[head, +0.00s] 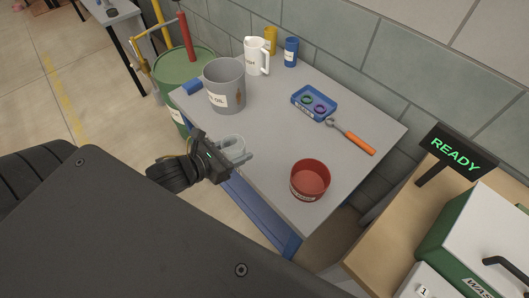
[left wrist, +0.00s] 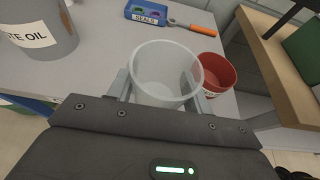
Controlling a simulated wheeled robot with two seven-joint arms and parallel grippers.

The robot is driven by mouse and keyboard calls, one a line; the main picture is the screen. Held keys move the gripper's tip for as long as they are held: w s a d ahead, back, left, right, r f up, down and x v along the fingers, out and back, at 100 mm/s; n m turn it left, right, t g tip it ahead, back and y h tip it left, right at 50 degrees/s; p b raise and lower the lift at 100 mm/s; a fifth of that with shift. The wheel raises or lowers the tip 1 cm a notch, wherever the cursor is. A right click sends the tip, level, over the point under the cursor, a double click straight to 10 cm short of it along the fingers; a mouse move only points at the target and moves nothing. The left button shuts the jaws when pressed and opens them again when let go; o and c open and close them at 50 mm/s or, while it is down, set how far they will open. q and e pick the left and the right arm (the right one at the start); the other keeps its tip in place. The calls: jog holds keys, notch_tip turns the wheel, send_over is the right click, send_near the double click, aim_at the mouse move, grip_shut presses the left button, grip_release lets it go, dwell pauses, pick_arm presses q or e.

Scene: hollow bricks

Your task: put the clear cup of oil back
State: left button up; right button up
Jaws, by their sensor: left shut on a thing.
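A clear cup (left wrist: 166,72) stands between the fingers of my left gripper (left wrist: 165,98), which is shut on it. In the left wrist view I look into the cup from above, and it looks empty. In the head view my left gripper (head: 236,156) holds the cup (head: 229,145) at the near left edge of the grey table (head: 280,131). I cannot tell whether the cup touches the table. My right gripper is not in view.
A grey waste oil container (head: 224,84), white jug (head: 256,56), blue seals tray (head: 314,103), orange-handled tool (head: 351,138) and red bowl (head: 310,180) stand on the table. A green drum (head: 178,72) is at the left. The table's middle is clear.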

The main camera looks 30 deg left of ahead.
pick_arm(q)
jog(key=shift+s+f, duration=0.1)
jog(key=shift+s, duration=0.25)
jog(key=shift+w+f, duration=0.15)
jog(key=a+f+b+x, duration=0.1)
jog(key=b+x, duration=0.8)
jog(key=b, duration=0.3)
send_over(265, 152)
jog(key=s, duration=0.1)
notch_tip(265, 152, down, 4)
jog(key=shift+f, duration=0.1)
jog(key=shift+w+f, duration=0.1)
jog(key=shift+w, duration=0.1)
jog(key=shift+w+f, duration=0.15)
jog(key=shift+f, duration=0.05)
jog(key=f, duration=0.1)
jog(key=f+b, duration=0.2)
jog(key=shift+w+d+f, duration=0.1)
jog(key=shift+w+f, duration=0.2)
jog(key=shift+f, duration=0.05)
jog(key=shift+a+f, duration=0.15)
jog(key=shift+a, duration=0.05)
